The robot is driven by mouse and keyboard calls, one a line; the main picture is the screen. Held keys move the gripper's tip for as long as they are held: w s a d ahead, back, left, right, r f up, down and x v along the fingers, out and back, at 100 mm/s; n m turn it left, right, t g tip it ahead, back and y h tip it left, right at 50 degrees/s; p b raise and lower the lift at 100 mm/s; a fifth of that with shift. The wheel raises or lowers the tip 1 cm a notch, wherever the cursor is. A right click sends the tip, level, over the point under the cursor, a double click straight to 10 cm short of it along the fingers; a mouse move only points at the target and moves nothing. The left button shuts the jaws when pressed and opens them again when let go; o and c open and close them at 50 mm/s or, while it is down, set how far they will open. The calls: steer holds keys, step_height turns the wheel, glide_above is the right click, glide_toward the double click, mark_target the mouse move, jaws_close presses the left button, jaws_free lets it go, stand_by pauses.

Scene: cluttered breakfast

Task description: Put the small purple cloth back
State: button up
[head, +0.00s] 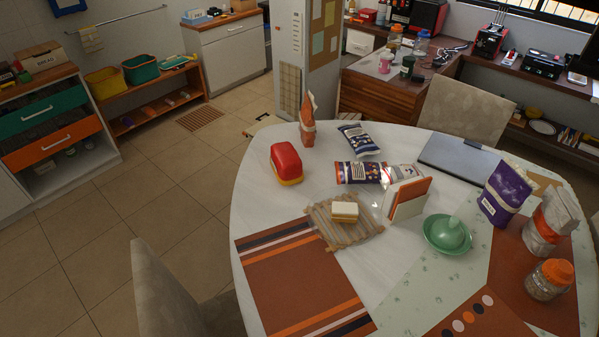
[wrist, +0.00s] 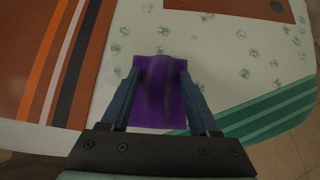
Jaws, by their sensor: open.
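The small purple cloth (wrist: 158,112) lies near the table's edge in the wrist view, with a darker raised fold in its middle. My gripper (wrist: 160,75) is open above it, one finger along each side of the cloth. I cannot tell if the fingers touch the cloth. The cloth and my gripper are not visible in the head view.
The cloth lies on a pale leaf-print mat (wrist: 215,55); a striped mat (wrist: 55,65) is left of it. In the head view the table holds a green bowl (head: 436,247), a jar (head: 549,281), a purple bag (head: 502,195) and a laptop (head: 458,158).

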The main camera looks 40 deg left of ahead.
steer(key=v, duration=1.2)
steer(key=shift+p, duration=0.45)
steer(key=shift+r, duration=0.15)
